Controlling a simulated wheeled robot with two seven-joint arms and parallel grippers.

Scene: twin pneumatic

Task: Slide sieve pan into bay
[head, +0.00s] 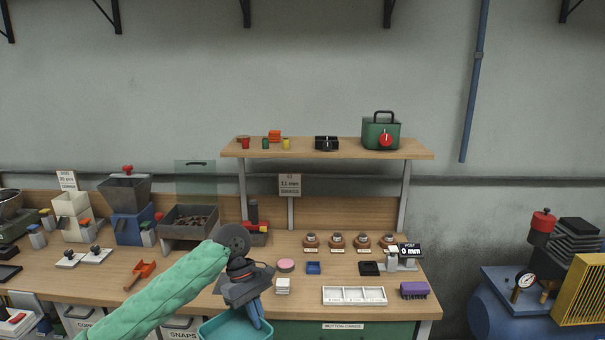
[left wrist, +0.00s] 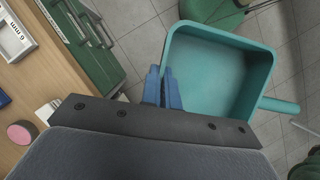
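A teal pan (head: 222,329) with raised walls hangs in front of the counter at the bottom of the head view. I take it as the sieve pan. In the left wrist view the pan (left wrist: 225,75) looks empty, its handle pointing right, with floor beneath it. My left gripper (head: 262,324) points down at the pan's edge. In the left wrist view its blue fingers (left wrist: 164,78) are close together on either side of the pan's near-left wall, gripping it. I cannot make out the bay for certain. My right gripper is out of view.
The wooden counter (head: 300,302) has drawers below, including a green front (head: 375,331) labelled "BUTTON CARDS". A white divided tray (head: 354,296), purple brush (head: 414,290) and pink disc (head: 286,265) stand on top. A grey bin (head: 188,222) stands behind my arm. Open floor (left wrist: 295,40) lies around the pan.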

